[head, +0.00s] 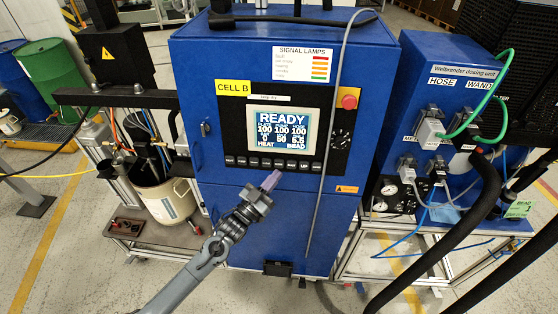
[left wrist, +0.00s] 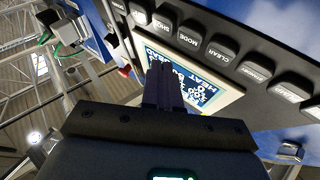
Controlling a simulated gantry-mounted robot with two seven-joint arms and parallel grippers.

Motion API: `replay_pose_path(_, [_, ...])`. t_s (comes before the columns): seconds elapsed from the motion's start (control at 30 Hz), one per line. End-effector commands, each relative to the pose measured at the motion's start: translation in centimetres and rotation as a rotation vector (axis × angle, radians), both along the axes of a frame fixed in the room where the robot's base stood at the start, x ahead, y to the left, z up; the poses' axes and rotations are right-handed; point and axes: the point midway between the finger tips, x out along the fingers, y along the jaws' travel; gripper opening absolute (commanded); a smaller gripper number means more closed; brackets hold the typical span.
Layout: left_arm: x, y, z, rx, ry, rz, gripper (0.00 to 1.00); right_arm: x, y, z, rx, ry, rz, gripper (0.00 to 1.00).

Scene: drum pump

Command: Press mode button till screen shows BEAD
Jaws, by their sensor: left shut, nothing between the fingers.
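The blue cabinet's screen (head: 283,132) reads READY in large letters, with rows of numbers and the small words HEAT and BEAD along its bottom. A row of dark buttons (head: 270,162) runs just under the screen. In the left wrist view the mode button (left wrist: 189,36) is labelled MODE, between SHOT and other buttons. My left gripper (head: 271,181) is shut and empty, its tips just below the button row in the head view. Its fingers (left wrist: 163,84) also show in the left wrist view, beneath the MODE button. I cannot tell any contact. My right gripper is not in view.
A red knob (head: 348,102) and a black dial (head: 340,139) sit right of the screen. A grey cable (head: 325,140) hangs down the cabinet front. A dosing unit (head: 455,75) with hoses stands at right, and a pail (head: 165,196) at left.

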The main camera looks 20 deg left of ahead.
Motion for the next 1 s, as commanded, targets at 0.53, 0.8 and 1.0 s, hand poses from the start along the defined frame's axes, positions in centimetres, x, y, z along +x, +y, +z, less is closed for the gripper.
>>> replay_pose_path(0.53, [-2.4,-0.6,0.5,0.0,-0.001,0.001,0.0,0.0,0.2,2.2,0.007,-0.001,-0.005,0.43])
replay_pose_path(0.8, [-2.4,-0.6,0.5,-0.001,-0.001,0.001,0.0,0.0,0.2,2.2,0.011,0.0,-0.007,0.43])
replay_pose_path(1.0, [-2.4,-0.6,0.5,0.0,0.0,0.001,0.0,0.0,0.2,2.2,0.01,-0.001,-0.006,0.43])
